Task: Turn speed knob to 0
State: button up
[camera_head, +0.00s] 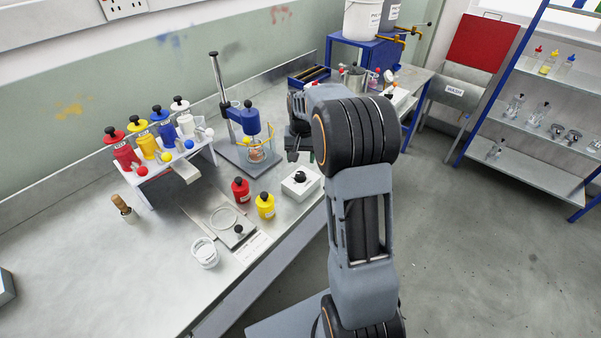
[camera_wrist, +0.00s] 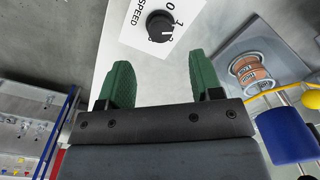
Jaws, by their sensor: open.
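The black speed knob (camera_head: 300,176) sits on top of a white box (camera_head: 309,187) on the bench. In the wrist view the knob (camera_wrist: 160,27) is near the top, on a white face (camera_wrist: 135,40) marked SPEED, 0 and 1. A pale mark shows at the knob's lower right edge, on the side of the 1; its exact setting is hard to tell. My gripper (camera_wrist: 162,80), with green fingers, is open and empty. The knob lies beyond the fingertips, roughly in line with the gap, and apart from them. In the head view my gripper (camera_head: 297,147) is above and behind the box.
A blue-headed mixer (camera_head: 247,118) on a stand, with a glass beaker (camera_head: 260,150), is left of my gripper. Red (camera_head: 241,190) and yellow (camera_head: 265,206) bottles stand left of the box. A rack (camera_head: 165,170) with several coloured bottles is farther left. The bench's front edge is close to the box.

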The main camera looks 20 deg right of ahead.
aim_at(300, 174)
notch_tip(300, 174, down, 8)
jog(key=shift+a+r+p, duration=0.1)
jog(key=shift+r+p, duration=0.05)
jog(key=shift+p, duration=0.15)
jog(key=c, duration=0.9)
jog(key=n+b, duration=0.1)
jog(key=n, duration=0.5)
jog(key=shift+b, duration=0.4)
jog(key=n+b, duration=0.1)
jog(key=n, duration=0.4)
jog(key=shift+w+n, duration=0.1)
jog(key=shift+n, duration=0.5)
